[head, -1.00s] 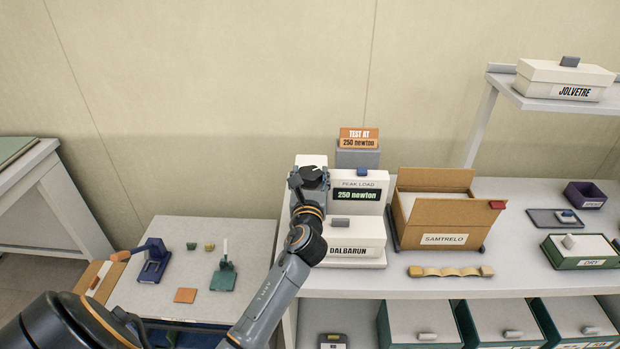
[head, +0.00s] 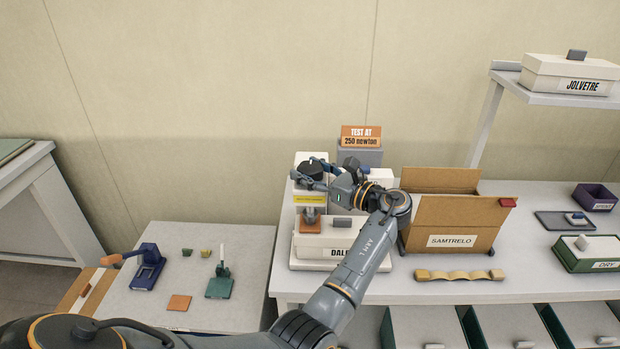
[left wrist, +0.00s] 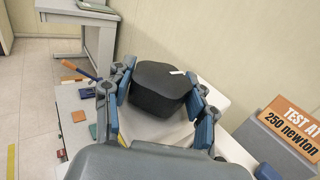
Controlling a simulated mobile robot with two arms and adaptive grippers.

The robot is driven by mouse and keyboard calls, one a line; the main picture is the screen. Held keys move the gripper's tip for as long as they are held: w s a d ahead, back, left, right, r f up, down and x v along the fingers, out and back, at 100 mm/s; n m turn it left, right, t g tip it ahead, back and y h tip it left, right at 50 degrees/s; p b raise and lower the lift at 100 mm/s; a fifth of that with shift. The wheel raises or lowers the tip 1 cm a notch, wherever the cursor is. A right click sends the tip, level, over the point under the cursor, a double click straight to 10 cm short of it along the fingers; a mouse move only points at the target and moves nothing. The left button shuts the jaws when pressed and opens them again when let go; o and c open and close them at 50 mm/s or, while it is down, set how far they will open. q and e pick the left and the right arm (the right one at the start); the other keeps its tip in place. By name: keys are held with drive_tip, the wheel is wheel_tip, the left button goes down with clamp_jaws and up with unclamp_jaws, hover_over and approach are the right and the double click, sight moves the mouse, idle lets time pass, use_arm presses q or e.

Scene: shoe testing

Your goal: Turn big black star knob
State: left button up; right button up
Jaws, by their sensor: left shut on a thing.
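The big black star knob (head: 309,172) sits on top of the pale tester housing, behind the box labelled DALBARUN. It fills the middle of the left wrist view (left wrist: 158,90), with a small white mark near its far right edge. My left gripper (head: 314,178) reaches it from the right. Its blue-padded fingers lie on both sides of the knob in the left wrist view (left wrist: 160,98), and it is shut on the knob. My wrist and forearm hide the load display and part of the DALBARUN box (head: 310,243). My right gripper is not in view.
An orange sign reading TEST AT 250 newton (head: 361,137) stands on a grey block behind the tester. The open cardboard SAMTRELO box (head: 452,220) stands close right of my wrist. A wavy yellow piece (head: 460,275) lies in front of it. A lower table (head: 245,285) is at left.

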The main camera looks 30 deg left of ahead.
sight(309, 166)
use_arm(q)
drive_tip(key=n+g+b, duration=0.1)
drive_tip(key=g+b, duration=0.1)
drive_tip(key=n+g+b, duration=0.2)
drive_tip(key=g, duration=0.1)
drive_tip(key=shift+f, duration=0.2)
drive_tip(key=shift+r+n+g+h+b, duration=0.1)
drive_tip(key=shift+n+g+h+b, duration=0.5)
drive_tip(key=shift+n+g+b, duration=0.75)
drive_tip(key=shift+g+b, duration=0.35)
drive_tip(key=shift+b, duration=0.05)
drive_tip(key=o, duration=1.2)
drive_tip(key=shift+a, duration=0.1)
drive_tip(key=shift+s, duration=0.1)
drive_tip(key=shift+r, duration=0.1)
wheel_tip(309, 166, up, 10)
drive_tip(key=shift+f, duration=0.1)
